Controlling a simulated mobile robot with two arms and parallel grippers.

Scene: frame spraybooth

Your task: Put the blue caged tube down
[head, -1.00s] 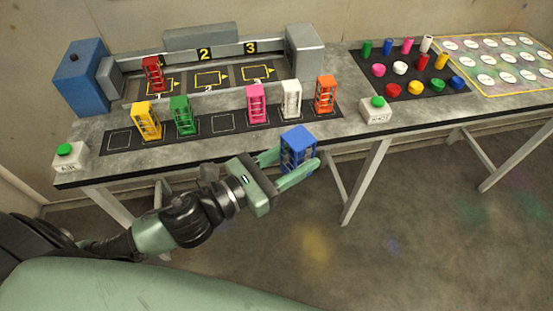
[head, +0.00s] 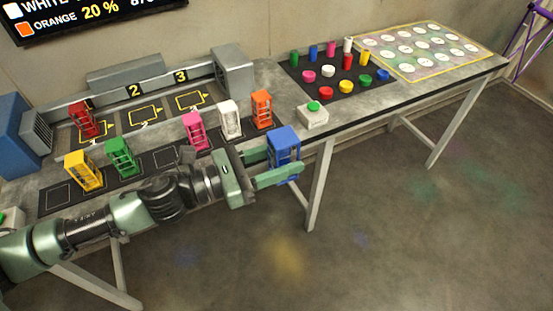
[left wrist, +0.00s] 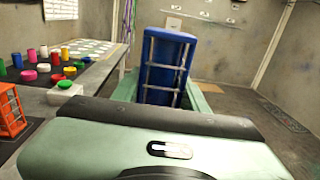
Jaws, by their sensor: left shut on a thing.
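The blue caged tube (head: 284,143) is held upright between the fingers of my left gripper (head: 276,162), just off the front edge of the table. In the left wrist view the blue caged tube (left wrist: 166,66) stands between the green fingers, its pale cage bars showing. The black mat strip (head: 58,197) on the table holds yellow (head: 83,171), green (head: 121,157), pink (head: 194,131), white (head: 230,119) and orange (head: 262,108) caged tubes. Bare outlined squares show at its left end and between green and pink, the latter partly hidden. My right gripper is not in view.
A red caged tube (head: 84,121) stands in the booth's first bay; bays 2 and 3 are bare. A green-button box (head: 313,115) sits right of the strip. A dark mat (head: 304,83) holds several coloured pegs and discs.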

